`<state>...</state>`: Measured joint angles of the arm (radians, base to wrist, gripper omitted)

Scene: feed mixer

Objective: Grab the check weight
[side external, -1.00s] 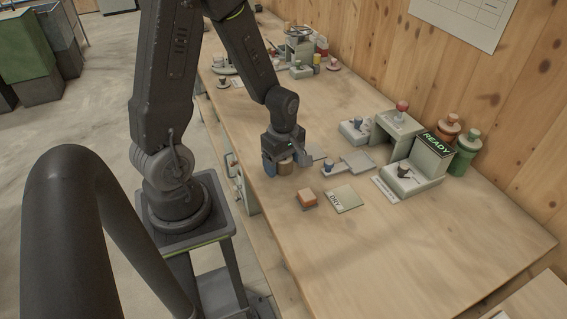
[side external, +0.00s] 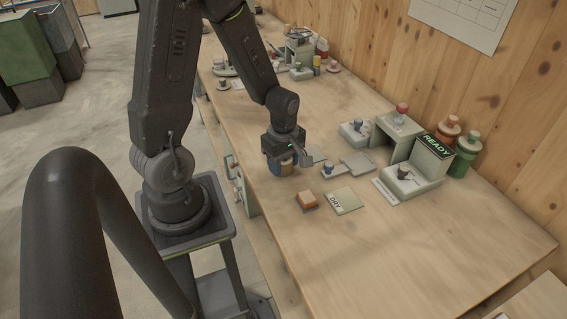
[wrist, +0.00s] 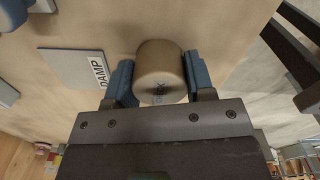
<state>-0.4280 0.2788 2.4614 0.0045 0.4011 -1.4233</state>
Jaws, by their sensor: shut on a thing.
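The check weight (wrist: 160,68) is a short, tan-brown cylinder with dark markings on its side, seen in the wrist view. My gripper (wrist: 160,82) is shut on it, with one blue-grey finger pad against each side. In the side external view my gripper (side external: 284,170) is low over the near-left part of the table, and the weight (side external: 285,169) is mostly hidden between the fingers. I cannot tell whether the weight touches the table.
A grey plate marked DAMP (wrist: 75,68) lies beside the weight. A pale plate marked DRY (side external: 344,201) and an orange block (side external: 308,201) lie closer to the camera. A grey station with a READY sign (side external: 436,147) stands to the right. The front right of the table is clear.

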